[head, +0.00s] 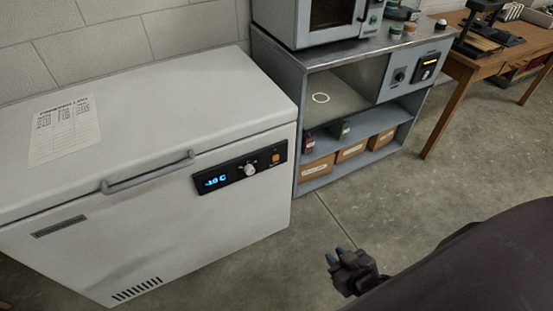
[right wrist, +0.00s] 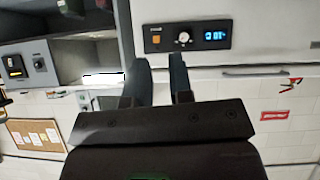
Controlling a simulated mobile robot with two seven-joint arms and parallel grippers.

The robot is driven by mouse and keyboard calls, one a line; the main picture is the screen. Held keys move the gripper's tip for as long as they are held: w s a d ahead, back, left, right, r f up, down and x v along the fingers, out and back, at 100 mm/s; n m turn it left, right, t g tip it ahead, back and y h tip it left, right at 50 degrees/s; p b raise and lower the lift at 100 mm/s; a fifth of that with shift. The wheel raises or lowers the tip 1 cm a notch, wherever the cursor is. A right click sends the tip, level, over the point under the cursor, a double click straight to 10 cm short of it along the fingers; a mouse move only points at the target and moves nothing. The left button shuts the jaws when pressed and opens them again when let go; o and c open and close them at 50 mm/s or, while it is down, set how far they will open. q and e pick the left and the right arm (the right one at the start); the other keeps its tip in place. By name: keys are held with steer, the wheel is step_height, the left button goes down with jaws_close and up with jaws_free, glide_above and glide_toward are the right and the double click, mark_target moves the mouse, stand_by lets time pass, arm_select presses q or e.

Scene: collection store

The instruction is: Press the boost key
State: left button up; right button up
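The white chest freezer (head: 248,210) fills the left of the head view. Its black control panel (head: 237,167) carries a lit blue display (head: 215,181), a round pale knob (head: 249,170) and a small orange key (head: 276,158) at the right end; the key's label is too small to read. The orange key also shows, turned over, in the right wrist view (right wrist: 155,40). My right gripper (head: 337,255) is in front of the freezer, low and right of the panel, apart from it. Its two fingers (right wrist: 160,75) have an empty gap between them. My left gripper is not in view.
A grey steel cabinet (head: 302,100) with an oven-like unit on top and boxes on its shelves stands right of the freezer. A freezer handle (head: 150,172) sticks out left of the panel. A wooden table (head: 462,72) stands further right. Bare concrete floor (head: 400,200) lies between.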

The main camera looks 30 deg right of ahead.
jaws_close()
steer(key=shift+r, duration=0.1)
stand_by(1.2)
